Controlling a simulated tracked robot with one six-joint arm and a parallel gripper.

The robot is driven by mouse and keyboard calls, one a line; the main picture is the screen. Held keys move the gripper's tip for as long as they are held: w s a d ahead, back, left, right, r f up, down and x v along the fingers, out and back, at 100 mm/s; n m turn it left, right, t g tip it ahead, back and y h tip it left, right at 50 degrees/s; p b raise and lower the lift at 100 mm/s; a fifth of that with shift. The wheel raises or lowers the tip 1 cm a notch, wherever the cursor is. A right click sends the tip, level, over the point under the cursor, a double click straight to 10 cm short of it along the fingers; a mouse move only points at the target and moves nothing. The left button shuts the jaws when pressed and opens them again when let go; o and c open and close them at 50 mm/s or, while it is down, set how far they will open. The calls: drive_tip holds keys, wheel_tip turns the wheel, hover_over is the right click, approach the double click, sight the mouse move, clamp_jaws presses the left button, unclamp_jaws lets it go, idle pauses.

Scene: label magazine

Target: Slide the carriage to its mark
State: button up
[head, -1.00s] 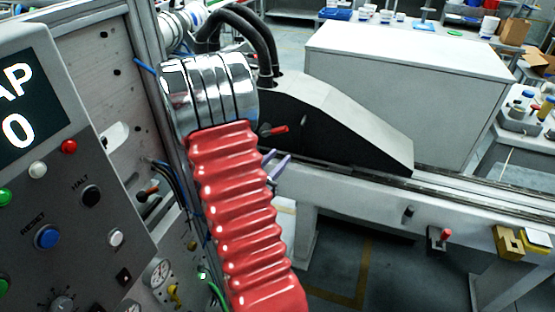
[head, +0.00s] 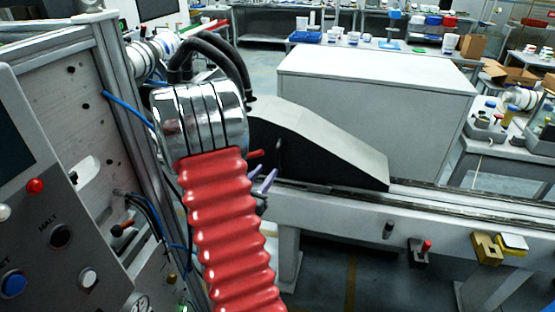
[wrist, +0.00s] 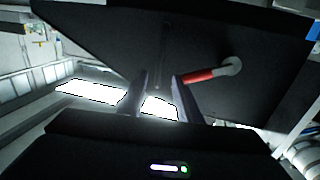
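A dark wedge-shaped housing with a pale grey sloping top (head: 330,143) sits at the rail; it looks like the carriage. A small red handle (head: 255,154) sticks out from its near side, partly behind my arm. In the wrist view the handle (wrist: 200,76) points left from a pale round mount on the dark panel (wrist: 110,38). My gripper (head: 266,182) shows as pale purple fingertips just below the handle. In the wrist view my gripper (wrist: 158,85) has its two fingers apart, nothing visible between them, the handle beside the right finger. I cannot make out the mark.
A long rail (head: 450,197) runs right from the housing, its visible top clear. A red-tipped clamp (head: 420,250) and a yellow block (head: 487,248) sit on its front side. A control panel (head: 35,230) stands close on the left. A large grey cabinet (head: 375,90) stands behind.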

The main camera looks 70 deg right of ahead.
sight(277, 160)
drive_tip(key=d, duration=0.9)
drive_tip(key=shift+s+d, duration=0.2)
drive_tip(key=shift+s, duration=0.05)
clamp_jaws()
idle(0.4)
